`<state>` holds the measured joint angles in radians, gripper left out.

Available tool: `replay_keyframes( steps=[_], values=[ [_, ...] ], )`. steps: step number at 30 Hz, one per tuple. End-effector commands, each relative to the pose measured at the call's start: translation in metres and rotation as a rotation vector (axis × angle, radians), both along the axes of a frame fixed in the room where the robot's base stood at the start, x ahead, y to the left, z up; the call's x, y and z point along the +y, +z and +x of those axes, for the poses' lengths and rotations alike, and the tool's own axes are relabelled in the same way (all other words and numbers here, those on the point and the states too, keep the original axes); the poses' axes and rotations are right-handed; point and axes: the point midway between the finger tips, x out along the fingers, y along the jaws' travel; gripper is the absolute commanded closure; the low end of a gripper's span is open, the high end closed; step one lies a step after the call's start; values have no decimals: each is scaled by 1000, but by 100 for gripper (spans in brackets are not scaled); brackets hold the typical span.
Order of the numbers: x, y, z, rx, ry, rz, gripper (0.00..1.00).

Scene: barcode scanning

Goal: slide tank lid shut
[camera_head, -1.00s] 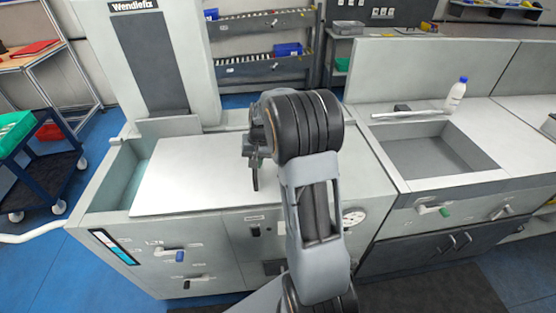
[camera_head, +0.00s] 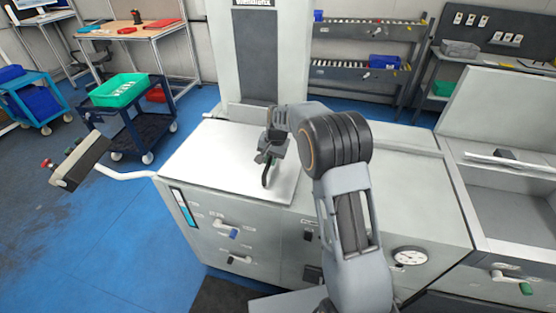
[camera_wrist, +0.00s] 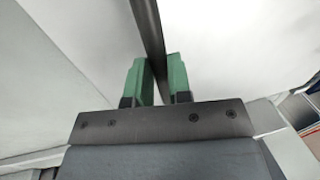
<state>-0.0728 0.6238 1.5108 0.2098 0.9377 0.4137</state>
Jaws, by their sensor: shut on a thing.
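The tank lid (camera_head: 212,172) is a flat white panel on top of the grey tank machine (camera_head: 380,200). It reaches the left end of the tank, and no opening shows there. A dark bar handle (camera_head: 266,176) stands on the lid near its right side. My gripper (camera_head: 266,158) is at that handle. In the wrist view the green fingers of my gripper (camera_wrist: 158,78) are shut on the dark handle bar (camera_wrist: 149,30). My arm hides part of the machine top right of the lid.
A control box (camera_head: 80,162) on a white tube juts out left of the machine. A blue cart (camera_head: 150,140) with a green bin (camera_head: 120,90) stands farther left. An open sink (camera_head: 510,215) is at the right. The column (camera_head: 255,60) rises behind the lid.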

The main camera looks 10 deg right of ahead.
Motion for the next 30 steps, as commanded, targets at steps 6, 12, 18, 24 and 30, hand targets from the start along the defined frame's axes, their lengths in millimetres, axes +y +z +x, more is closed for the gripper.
replay_keyframes(
  steps=[6, 12, 18, 24, 30],
  values=[
    [3, 2, 1, -4, 0, 5, 100],
    [4, 2, 1, -5, 2, 4, 73],
    [2, 1, 1, -2, -1, 3, 56],
    [1, 1, 0, -2, -1, 2, 56],
    [-2, 17, -1, -6, -2, 3, 56]
  ],
)
